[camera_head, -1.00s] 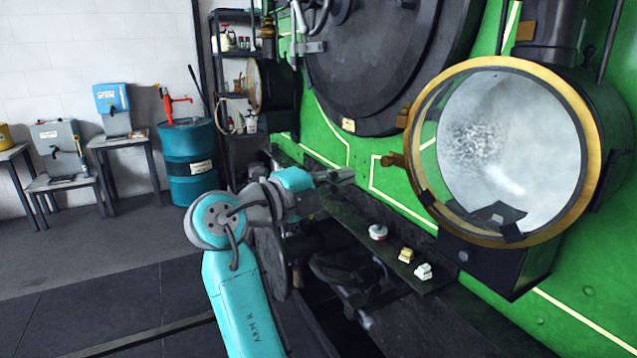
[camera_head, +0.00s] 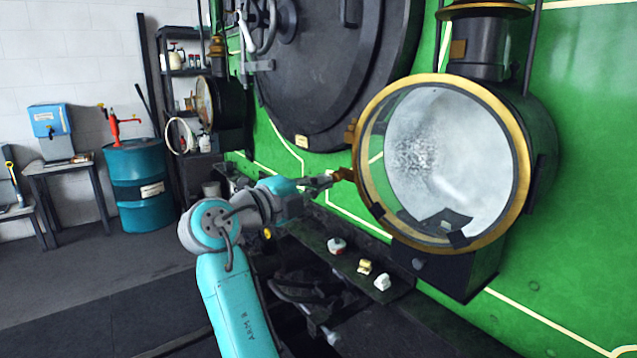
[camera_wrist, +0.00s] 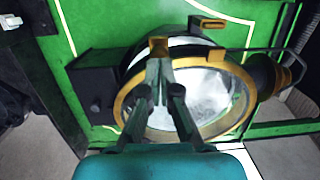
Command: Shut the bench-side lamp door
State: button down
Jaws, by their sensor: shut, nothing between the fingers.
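The near lamp has a round glazed door with a brass rim (camera_head: 523,150) in front of a black housing (camera_head: 543,135) and a pale reflector (camera_head: 450,150). The door stands off the housing at its left, with green showing through the glass there. In the wrist view the brass rim (camera_wrist: 247,100) sits apart from part of the reflector. My gripper (camera_head: 331,180) is shut and empty, at the left of the rim beside a small brass tab (camera_head: 345,174). In the wrist view my gripper (camera_wrist: 160,62) points at a brass tab (camera_wrist: 159,46); contact cannot be told.
A second lamp (camera_head: 205,103) hangs farther left by a shelf rack (camera_head: 178,65). A teal drum (camera_head: 139,183) and a small table (camera_head: 68,166) stand left. The floor there is clear.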

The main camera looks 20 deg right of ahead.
aim_at(340, 171)
jog(key=w+d+g, duration=0.1)
jog(key=w+d, duration=0.1)
jog(key=d, duration=0.1)
jog(key=w+d+m+g, duration=0.1)
jog(key=w+d, duration=0.2)
jog(key=shift+h, duration=0.4)
jog(key=shift+w+d+r, duration=0.1)
jog(key=shift+w+d, duration=0.1)
jog(key=shift+w, duration=0.05)
jog(key=shift+d, duration=0.1)
